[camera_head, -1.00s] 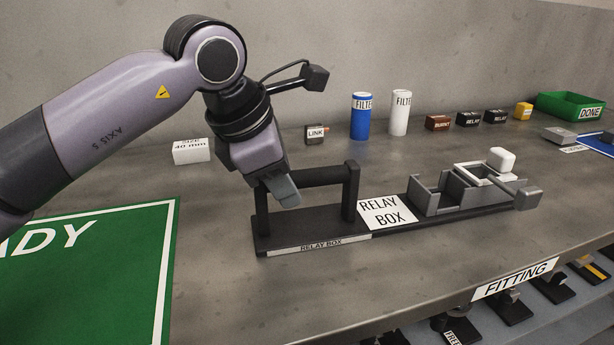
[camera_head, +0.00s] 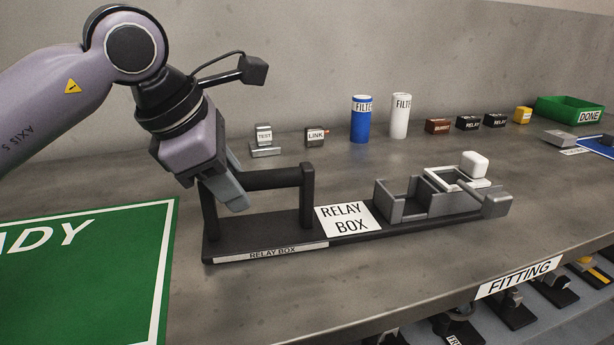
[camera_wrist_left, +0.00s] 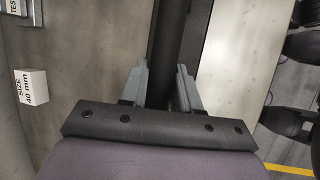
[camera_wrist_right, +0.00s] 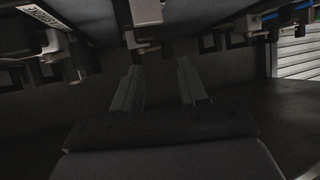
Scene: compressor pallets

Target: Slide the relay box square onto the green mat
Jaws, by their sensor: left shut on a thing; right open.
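The relay box (camera_head: 365,230) is a long dark base with a black handle bar, a white RELAY BOX label and grey open compartments at its right end. It lies on the grey table, just right of the green mat (camera_head: 75,285). A small gap shows between its left end and the mat's white border. My left gripper (camera_head: 238,203) is shut on the handle bar, near its left post. The bar also shows between the fingers in the left wrist view (camera_wrist_left: 163,85). My right gripper (camera_wrist_right: 160,85) is open and empty, with dark fixtures above it.
Behind the box stand a TEST block (camera_head: 264,139), a LINK block (camera_head: 316,137), a blue cylinder (camera_head: 361,120) and a white cylinder (camera_head: 399,116). Small relay blocks and a green DONE bin (camera_head: 570,108) are further right. A FITTING shelf (camera_head: 517,278) hangs below the table's front edge.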

